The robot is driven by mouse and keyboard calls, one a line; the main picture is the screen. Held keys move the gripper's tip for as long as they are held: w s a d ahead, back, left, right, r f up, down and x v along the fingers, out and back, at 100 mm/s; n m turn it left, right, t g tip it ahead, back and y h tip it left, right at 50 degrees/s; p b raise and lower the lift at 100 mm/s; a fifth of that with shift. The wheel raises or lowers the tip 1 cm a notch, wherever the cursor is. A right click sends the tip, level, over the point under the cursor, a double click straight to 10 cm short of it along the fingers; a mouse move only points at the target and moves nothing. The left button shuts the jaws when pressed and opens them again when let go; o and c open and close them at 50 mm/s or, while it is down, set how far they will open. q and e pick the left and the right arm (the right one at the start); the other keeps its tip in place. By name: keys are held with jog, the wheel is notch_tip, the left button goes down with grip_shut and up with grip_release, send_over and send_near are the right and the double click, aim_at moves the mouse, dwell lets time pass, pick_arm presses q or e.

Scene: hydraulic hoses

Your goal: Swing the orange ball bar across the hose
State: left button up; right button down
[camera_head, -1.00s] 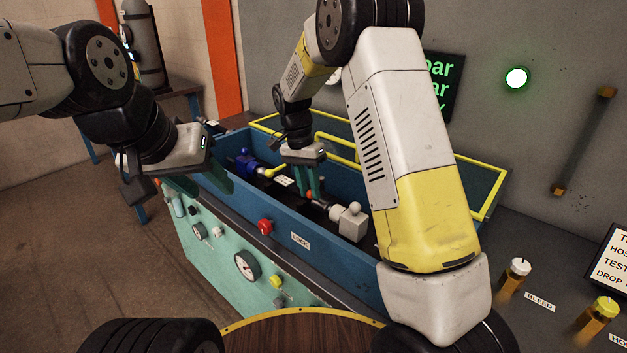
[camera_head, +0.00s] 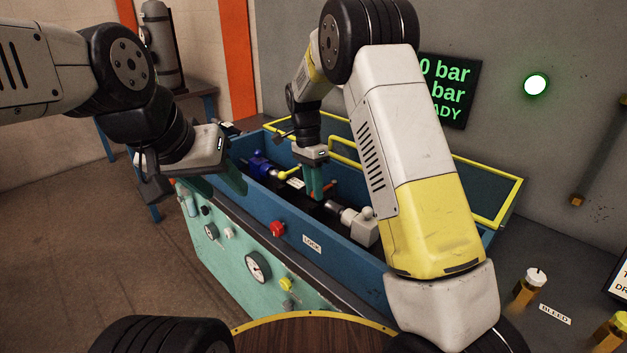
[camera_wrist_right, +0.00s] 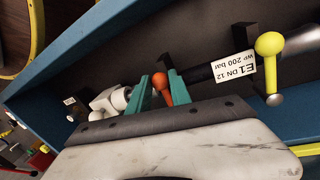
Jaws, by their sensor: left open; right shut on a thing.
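The orange ball bar (camera_wrist_right: 160,84) shows between the green fingers of my right gripper (camera_wrist_right: 158,88) in the right wrist view, which is shut on it. In the head view my right gripper (camera_head: 315,182) reaches down into the blue trough, with a bit of orange beside its fingers. The black hose (camera_wrist_right: 199,76) lies along the trough, a white label (camera_wrist_right: 235,69) reading "E1 DN 12 WP 200 bar" next to it. The fingers hide part of the hose and bar, so I cannot tell the bar's full angle. My left gripper (camera_head: 212,183) is open and empty by the trough's left end.
The blue trough (camera_head: 335,258) has a raised guard with a yellow frame (camera_head: 485,222) behind. A yellow ball lever (camera_wrist_right: 269,46) and a white fitting (camera_wrist_right: 108,102) flank the hose.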

jog(key=c, duration=1.2)
grip_release()
jog(key=r, duration=0.2)
jog(key=w+r, duration=0.1)
jog(key=r, duration=0.2)
jog(key=a+r, duration=0.1)
jog(key=r, duration=0.1)
jog(key=shift+w+r, duration=0.15)
jog(key=shift+r, duration=0.2)
